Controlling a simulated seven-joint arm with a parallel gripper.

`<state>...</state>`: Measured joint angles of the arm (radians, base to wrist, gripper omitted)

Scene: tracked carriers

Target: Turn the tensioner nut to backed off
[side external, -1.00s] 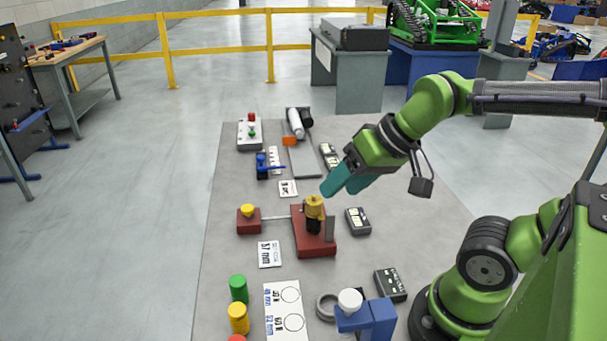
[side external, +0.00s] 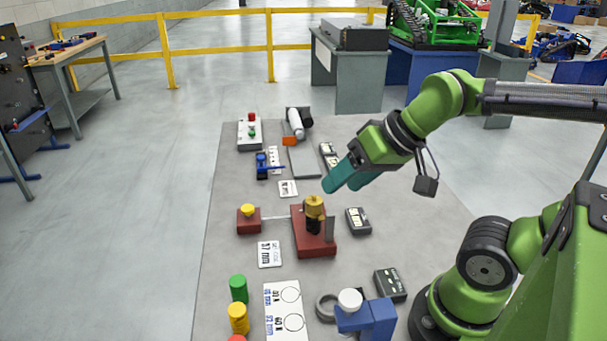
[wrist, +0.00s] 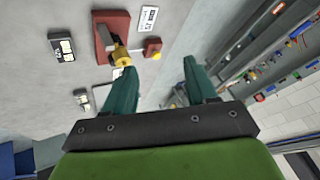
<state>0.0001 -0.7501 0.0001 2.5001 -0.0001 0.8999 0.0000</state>
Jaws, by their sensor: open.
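The tensioner nut, which looks to be the brass-coloured knob (side external: 314,207), sits on a dark post on a red base (side external: 313,248). In the wrist view the brass nut (wrist: 121,56) is at the upper left, just past the tip of the left finger. My gripper (side external: 340,183) has teal fingers and is above and beyond the nut, apart from it. In the wrist view my gripper (wrist: 157,75) is open with nothing between its fingers. The nut's turn marking cannot be read.
A red block with a yellow button (side external: 247,211) stands left of the base, and a dark display box (side external: 358,221) stands right. A blue block with a white knob (side external: 369,320) and coloured cylinders (side external: 238,318) are nearer. A grey plate (side external: 303,162) lies behind.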

